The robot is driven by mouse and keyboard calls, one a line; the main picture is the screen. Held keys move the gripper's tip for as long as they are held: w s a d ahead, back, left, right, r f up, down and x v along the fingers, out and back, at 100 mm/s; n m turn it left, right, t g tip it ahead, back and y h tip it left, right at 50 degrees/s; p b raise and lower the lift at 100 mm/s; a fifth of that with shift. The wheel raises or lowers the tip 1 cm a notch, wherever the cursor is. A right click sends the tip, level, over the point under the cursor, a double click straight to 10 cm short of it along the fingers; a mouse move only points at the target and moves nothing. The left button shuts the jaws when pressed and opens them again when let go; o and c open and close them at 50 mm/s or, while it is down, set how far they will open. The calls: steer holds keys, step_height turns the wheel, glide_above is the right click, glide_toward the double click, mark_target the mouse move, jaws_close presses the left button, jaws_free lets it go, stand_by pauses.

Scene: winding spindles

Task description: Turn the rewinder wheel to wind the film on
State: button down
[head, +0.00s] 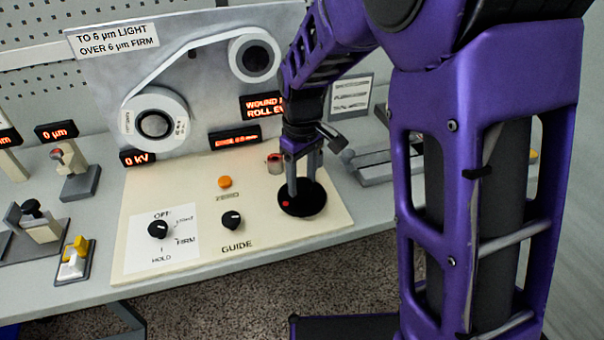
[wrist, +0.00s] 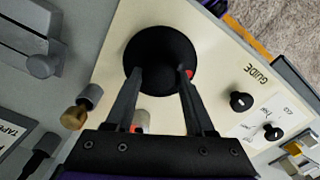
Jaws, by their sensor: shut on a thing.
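The rewinder wheel is a black disc (head: 311,208) with a red dot near its rim, lying at the right of the cream panel. In the wrist view the wheel (wrist: 160,42) is at the top centre, its red dot beside the right finger. My gripper (head: 304,189) points down onto the wheel, its fingers apart with the wheel's middle part between them; it is shut on the wheel. The gripper also shows in the wrist view (wrist: 163,72). White film runs from the larger left reel (head: 172,107) up to the smaller right reel (head: 257,72).
A selector knob (head: 157,230), a guide knob (head: 232,220) and an orange button (head: 225,182) stand left of the wheel. A red lit sign (head: 262,106) is partly hidden by my arm. A small red-topped post (head: 274,163) stands just behind the wheel.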

mark_target(302, 183)
steer(key=shift+m+p, duration=0.45)
steer(key=shift+m, duration=1.05)
steer(key=shift+c, duration=1.3)
jaws_free()
steer(key=shift+r, duration=0.1)
step_height(302, 183, up, 17)
steer(key=p, duration=0.2)
steer(key=shift+r, duration=0.15)
